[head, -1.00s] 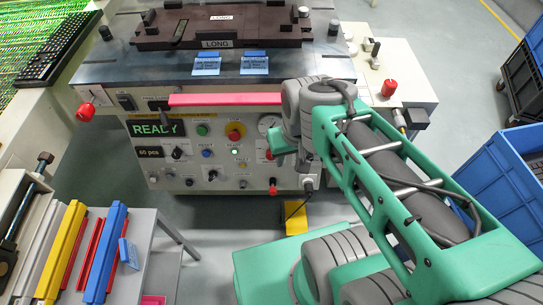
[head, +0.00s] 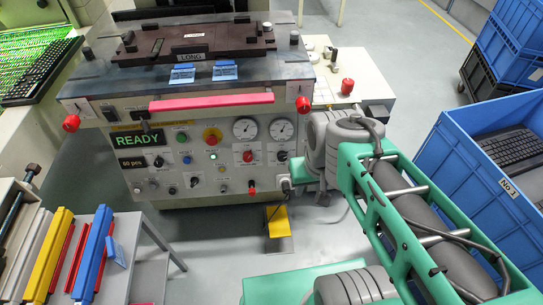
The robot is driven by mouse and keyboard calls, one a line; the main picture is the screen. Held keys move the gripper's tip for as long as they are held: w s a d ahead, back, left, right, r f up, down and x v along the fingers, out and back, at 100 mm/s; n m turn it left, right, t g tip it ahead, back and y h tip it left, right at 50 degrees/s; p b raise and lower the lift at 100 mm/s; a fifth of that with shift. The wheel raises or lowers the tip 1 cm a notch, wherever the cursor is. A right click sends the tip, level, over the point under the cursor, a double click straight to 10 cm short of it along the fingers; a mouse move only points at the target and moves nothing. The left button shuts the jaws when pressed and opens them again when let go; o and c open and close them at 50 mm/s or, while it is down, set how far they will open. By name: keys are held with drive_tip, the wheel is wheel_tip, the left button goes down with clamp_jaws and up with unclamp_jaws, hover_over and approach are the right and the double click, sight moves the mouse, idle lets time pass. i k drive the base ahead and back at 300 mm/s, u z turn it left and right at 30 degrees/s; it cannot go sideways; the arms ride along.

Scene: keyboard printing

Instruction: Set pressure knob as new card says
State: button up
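The machine's front panel (head: 215,172) carries several knobs and buttons. They include a red knob (head: 248,156) below two round gauges (head: 264,129) and another red knob (head: 252,190) near the bottom edge. I cannot tell which one is the pressure knob. Two small blue cards, one left (head: 182,74) and one right (head: 224,70), stand on the machine's top; their writing is too small to read. The end of my arm, with a green part at my gripper (head: 301,172), is right of the panel, apart from the red knobs. Its fingers cannot be made out.
A green READY display (head: 138,137) and a "60 pcs" display (head: 131,163) are on the panel. A pink-red bar (head: 211,101) crosses its front. A yellow pedal (head: 278,221) stands on the floor. Blue crates (head: 440,165) stand at right; coloured bars (head: 48,250) lie at left.

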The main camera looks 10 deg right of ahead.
sight(247, 156)
drive_tip(key=z, duration=0.15)
drive_tip(key=i, duration=0.35)
drive_tip(key=u, duration=3.2)
